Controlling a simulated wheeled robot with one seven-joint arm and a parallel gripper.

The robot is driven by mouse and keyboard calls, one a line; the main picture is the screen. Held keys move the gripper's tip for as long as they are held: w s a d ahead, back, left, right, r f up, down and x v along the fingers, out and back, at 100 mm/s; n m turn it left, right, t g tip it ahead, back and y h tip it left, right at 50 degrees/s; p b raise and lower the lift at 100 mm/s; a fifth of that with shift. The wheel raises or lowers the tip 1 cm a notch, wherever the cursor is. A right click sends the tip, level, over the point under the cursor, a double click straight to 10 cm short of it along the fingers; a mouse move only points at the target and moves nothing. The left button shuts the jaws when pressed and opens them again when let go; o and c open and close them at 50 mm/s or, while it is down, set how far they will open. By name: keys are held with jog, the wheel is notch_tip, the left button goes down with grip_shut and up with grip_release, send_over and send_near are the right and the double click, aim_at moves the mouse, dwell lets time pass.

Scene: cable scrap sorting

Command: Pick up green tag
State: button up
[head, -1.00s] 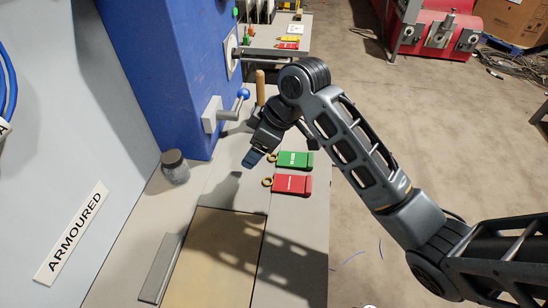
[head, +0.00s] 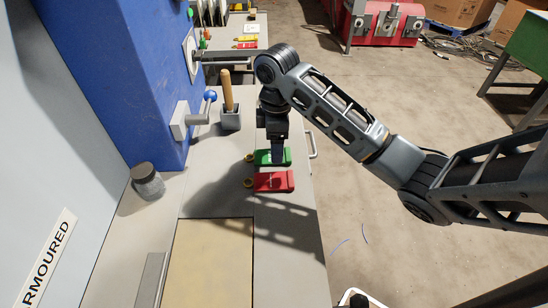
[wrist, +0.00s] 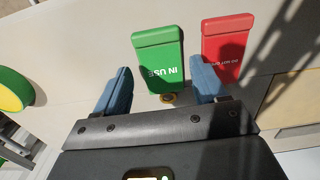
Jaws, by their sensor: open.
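The green tag (head: 287,155) lies flat on the bench, partly hidden behind my gripper in the head view. In the wrist view the green tag (wrist: 158,60) shows white "IN USE" lettering upside down and a brass ring at its near end. My gripper (head: 277,160) points down at the tag. In the wrist view my gripper (wrist: 161,66) is open and empty, its blue fingers on either side of the tag's ring end. I cannot tell how far the fingertips are above the bench.
A red tag (head: 273,181) lies parallel and close beside the green one; it also shows in the wrist view (wrist: 228,45). A wooden-handled tool (head: 227,92) stands in a grey holder behind. A dark-lidded jar (head: 148,184) and the blue machine (head: 110,80) are at left.

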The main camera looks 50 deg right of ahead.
notch_tip(320, 180, down, 2)
jog(key=shift+s+f, duration=0.1)
jog(key=shift+f, duration=0.1)
jog(key=c, duration=0.8)
jog(key=shift+r, duration=0.15)
jog(key=shift+r, duration=0.55)
notch_tip(320, 180, up, 3)
jog(key=shift+d+r, duration=0.1)
jog(key=shift+d, duration=0.05)
jog(key=s+d+r+p, duration=0.2)
jog(key=s+d+r, duration=0.4)
jog(key=s+d, duration=0.1)
jog(key=shift+s+d+r, duration=0.25)
jog(key=shift+d, duration=0.55)
